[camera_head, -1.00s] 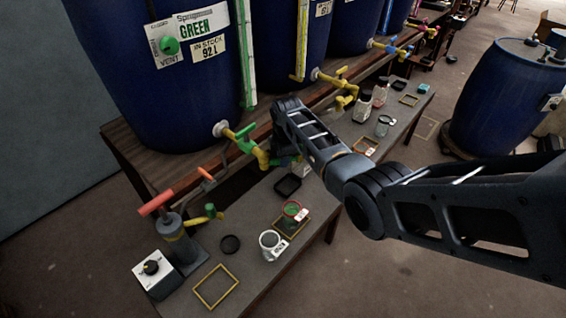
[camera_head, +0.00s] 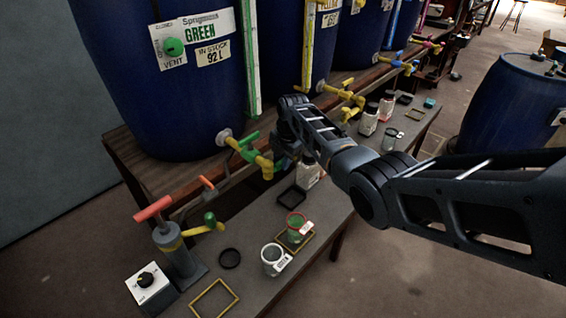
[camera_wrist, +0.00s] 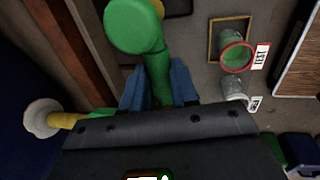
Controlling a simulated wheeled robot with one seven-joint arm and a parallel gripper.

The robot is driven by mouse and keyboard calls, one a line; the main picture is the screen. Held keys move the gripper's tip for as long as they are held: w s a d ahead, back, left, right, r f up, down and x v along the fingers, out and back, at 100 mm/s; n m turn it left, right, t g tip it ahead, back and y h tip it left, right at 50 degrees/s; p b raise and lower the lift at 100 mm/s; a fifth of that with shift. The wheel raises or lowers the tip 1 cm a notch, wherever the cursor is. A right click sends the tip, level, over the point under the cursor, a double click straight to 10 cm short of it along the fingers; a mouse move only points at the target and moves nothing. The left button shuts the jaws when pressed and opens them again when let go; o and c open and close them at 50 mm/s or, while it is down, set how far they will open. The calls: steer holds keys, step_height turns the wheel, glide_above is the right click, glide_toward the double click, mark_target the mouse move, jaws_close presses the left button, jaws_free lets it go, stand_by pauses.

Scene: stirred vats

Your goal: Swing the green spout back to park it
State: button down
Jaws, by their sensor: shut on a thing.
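The green vat (camera_head: 165,100) is a large blue drum labelled GREEN. Its tap has a green lever (camera_head: 243,148) and a yellow-and-green spout (camera_head: 264,164). My gripper (camera_wrist: 160,88) is shut on the green spout. In the wrist view, the spout's green stem (camera_wrist: 158,62) lies between the blue fingers, and its rounded green end (camera_wrist: 130,25) shows just beyond them. In the head view, the fingertips are largely hidden behind my wrist and the spout.
Below, a bench holds a red-rimmed green test cup (camera_head: 296,228), a clear labelled jar (camera_head: 273,260), a white bottle (camera_head: 308,172) and a black tray (camera_head: 291,197). A pump with a red handle (camera_head: 154,208) and a knob box (camera_head: 149,285) stand at left.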

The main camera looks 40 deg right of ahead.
stand_by(0.3)
steer(key=c, duration=0.9)
jaws_free()
steer(key=r, duration=0.2)
steer(key=s+r, duration=0.1)
steer(key=r, duration=0.2)
steer(key=r+p, duration=0.1)
steer(key=r, duration=0.1)
steer(key=shift+s+r, duration=0.25)
steer(key=shift+r, duration=0.05)
